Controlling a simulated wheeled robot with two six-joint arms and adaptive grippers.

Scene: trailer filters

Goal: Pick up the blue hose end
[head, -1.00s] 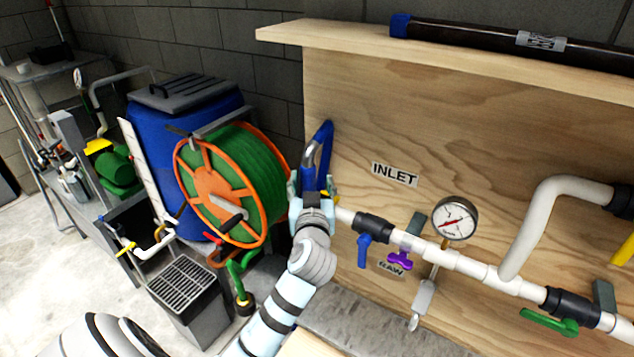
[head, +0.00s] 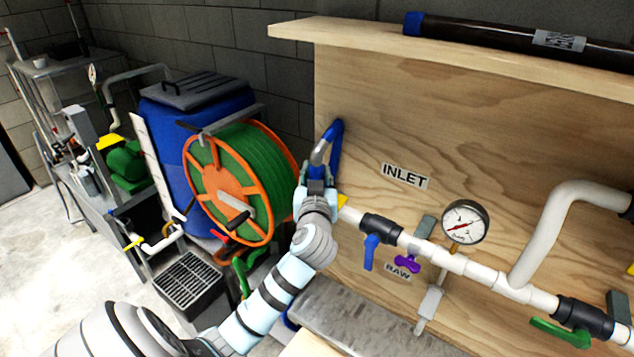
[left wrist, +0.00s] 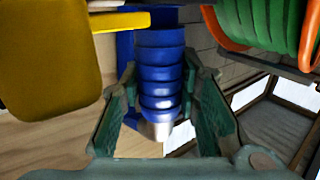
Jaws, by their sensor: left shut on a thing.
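The blue hose end hangs in front of the wooden panel, left of the INLET label; its hose (head: 335,142) bends over at the top, with a silver-grey section beside the bend. My left gripper (head: 317,184) is around its lower part and shut on it. In the left wrist view, the blue ribbed hose end (left wrist: 160,62) with a silver metal tip lies between the two dark green fingers of my left gripper (left wrist: 160,92). The fingers hide part of its sides. My right gripper is out of view.
White inlet piping with a blue-handled valve (head: 371,250) and a pressure gauge (head: 465,222) is close on the right. An orange and green hose reel (head: 240,180) and a blue barrel (head: 160,125) stand on the left. A yellow part (left wrist: 60,60) is close in the left wrist view.

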